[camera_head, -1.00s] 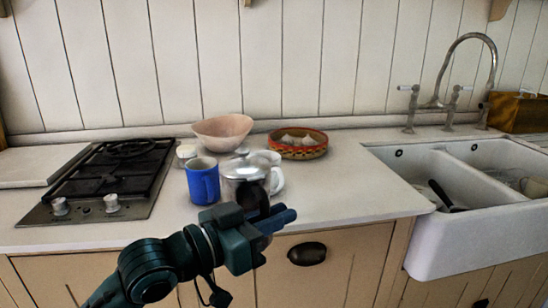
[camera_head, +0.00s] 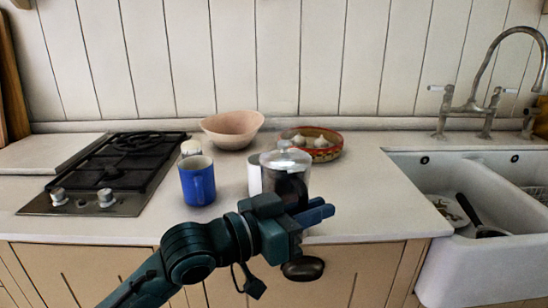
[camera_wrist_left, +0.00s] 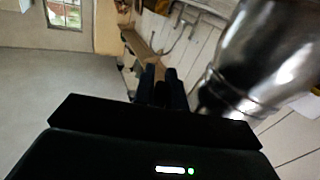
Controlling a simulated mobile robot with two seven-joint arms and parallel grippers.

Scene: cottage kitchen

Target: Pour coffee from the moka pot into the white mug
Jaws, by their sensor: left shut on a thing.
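The silver moka pot (camera_head: 285,159) is upright near the counter's front edge, its dark handle side facing me. My left gripper (camera_head: 315,213) is shut on its handle; the grip itself is mostly hidden. My gripper hides the pot's bottom, so I cannot tell whether it is clear of the counter. In the left wrist view the shiny pot body (camera_wrist_left: 265,60) fills the upper right, beside the fingers (camera_wrist_left: 160,88). The white mug (camera_head: 254,175) stands behind and left of the pot, which hides much of it. My right gripper is not in view.
A blue mug (camera_head: 197,182) stands left of the white mug. Behind are a pink bowl (camera_head: 232,127), a small white container (camera_head: 190,148) and a patterned dish (camera_head: 318,153) holding garlic-like bulbs. A black hob (camera_head: 120,160) is left, a white sink (camera_head: 445,240) right. Counter right of the pot is clear.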

